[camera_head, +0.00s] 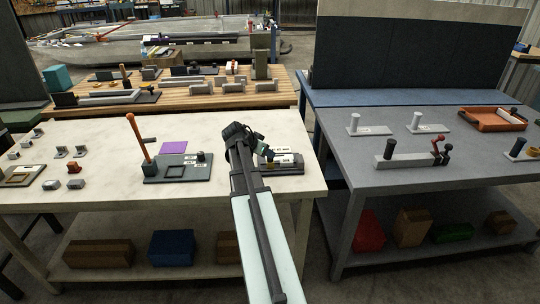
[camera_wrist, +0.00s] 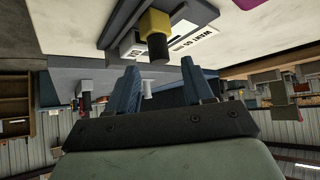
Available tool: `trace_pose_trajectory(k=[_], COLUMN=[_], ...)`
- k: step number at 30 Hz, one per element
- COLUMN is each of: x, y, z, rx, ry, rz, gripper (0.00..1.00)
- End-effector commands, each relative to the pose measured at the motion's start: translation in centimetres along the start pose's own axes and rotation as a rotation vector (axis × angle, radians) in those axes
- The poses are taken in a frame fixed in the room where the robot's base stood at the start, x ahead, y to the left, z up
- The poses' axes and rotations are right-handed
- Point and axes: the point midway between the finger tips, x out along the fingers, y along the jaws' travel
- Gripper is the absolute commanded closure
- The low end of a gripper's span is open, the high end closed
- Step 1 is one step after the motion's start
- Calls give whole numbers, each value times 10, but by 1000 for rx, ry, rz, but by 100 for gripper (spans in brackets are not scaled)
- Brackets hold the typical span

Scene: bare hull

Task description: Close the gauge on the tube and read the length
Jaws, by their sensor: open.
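The gauge (camera_head: 285,168) appears to be the dark-based fixture near the right edge of the pale table, partly hidden by my arm. It carries white labels and a grey upper part. The wrist view shows a yellow block with a dark round knob (camera_wrist: 157,45) on this dark base, beside a printed white label (camera_wrist: 192,42). I cannot clearly make out the tube or whether the jaw touches it. My gripper (camera_head: 262,150) is at the left end of the fixture. Its two blue fingers (camera_wrist: 161,82) are apart and empty, with the knob beyond and between their tips.
A dark plate with an orange lever (camera_head: 147,150) stands left of my arm, near a purple sheet (camera_head: 173,147). Small metal blocks lie further left. The grey table (camera_head: 365,185) at right holds a bar fixture (camera_head: 410,160) and an orange tray (camera_head: 491,119). A gap separates the tables.

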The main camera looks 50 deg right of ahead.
Motion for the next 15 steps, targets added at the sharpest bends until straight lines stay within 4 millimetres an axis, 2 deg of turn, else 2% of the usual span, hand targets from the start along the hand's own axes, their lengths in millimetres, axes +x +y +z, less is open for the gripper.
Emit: trace_pose_trajectory(k=[1, 6, 15], x=[10, 32, 47], y=[0, -1, 0], z=[0, 0, 0], rx=[0, -1, 0], ry=[-2, -2, -1], rz=[3, 1, 0], gripper=[49, 49, 49])
